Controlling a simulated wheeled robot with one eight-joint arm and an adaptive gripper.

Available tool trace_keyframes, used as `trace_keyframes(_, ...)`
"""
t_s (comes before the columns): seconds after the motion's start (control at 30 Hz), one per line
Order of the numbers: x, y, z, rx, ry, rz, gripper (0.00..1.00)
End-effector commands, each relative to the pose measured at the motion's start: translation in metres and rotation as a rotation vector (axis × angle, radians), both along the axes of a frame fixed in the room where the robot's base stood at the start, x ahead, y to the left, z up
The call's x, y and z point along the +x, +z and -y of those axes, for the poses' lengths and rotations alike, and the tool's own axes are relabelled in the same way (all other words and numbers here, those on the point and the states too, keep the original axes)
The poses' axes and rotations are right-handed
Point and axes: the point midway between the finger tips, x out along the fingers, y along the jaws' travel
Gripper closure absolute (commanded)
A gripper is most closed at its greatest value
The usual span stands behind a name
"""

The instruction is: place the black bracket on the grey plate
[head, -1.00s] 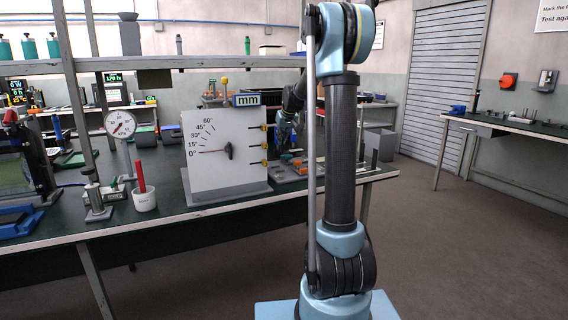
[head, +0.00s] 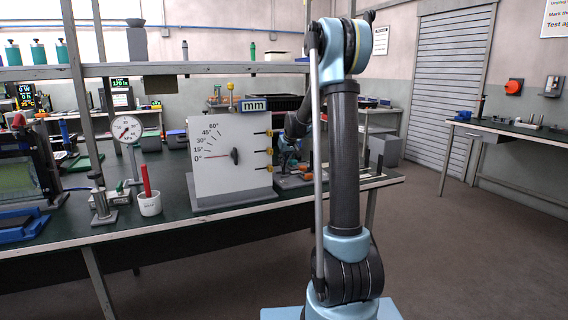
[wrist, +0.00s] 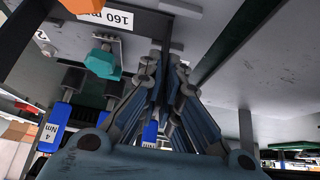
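My gripper (head: 290,160) is low over the bench, just right of the white angle board, and my arm partly hides it. In the wrist view its two blue-grey fingers (wrist: 168,72) point up the picture and come close together. A dark, narrow bar (wrist: 142,22) shows beyond the fingertips; I cannot tell whether it is the black bracket or whether the fingers touch it. A flat grey surface (wrist: 245,70) fills the right of the wrist view; I cannot tell whether it is the grey plate.
The angle board (head: 228,150) stands close left of my gripper. A round dial gauge (head: 127,130) and a white cup (head: 149,204) stand further left. In the wrist view a teal hexagonal knob (wrist: 102,63) and a blue "4 Nm" handle (wrist: 50,135) are near the fingers.

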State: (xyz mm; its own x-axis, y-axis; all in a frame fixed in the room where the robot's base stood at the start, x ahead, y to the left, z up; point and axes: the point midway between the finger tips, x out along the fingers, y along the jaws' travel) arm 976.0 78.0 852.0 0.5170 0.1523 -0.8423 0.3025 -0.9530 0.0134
Motion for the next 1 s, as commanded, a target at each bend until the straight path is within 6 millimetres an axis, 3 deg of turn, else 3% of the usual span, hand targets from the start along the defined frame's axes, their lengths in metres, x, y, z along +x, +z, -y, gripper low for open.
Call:
trace_keyframes(0.03, 0.000, -0.001, 0.000, 0.000, 0.000, 0.000, 0.93)
trace_keyframes(0.1, 0.000, 0.000, 0.000, 0.000, 0.000, 0.000, 0.77)
trace_keyframes(0.13, 0.000, 0.000, 0.000, 0.000, 0.000, 0.000, 0.75)
trace_keyframes(0.57, -0.002, 0.004, 0.001, 0.001, -0.001, 0.000, 0.75)
trace_keyframes(1.0, -0.034, 0.055, 0.012, 0.000, -0.002, 0.000, 0.75)
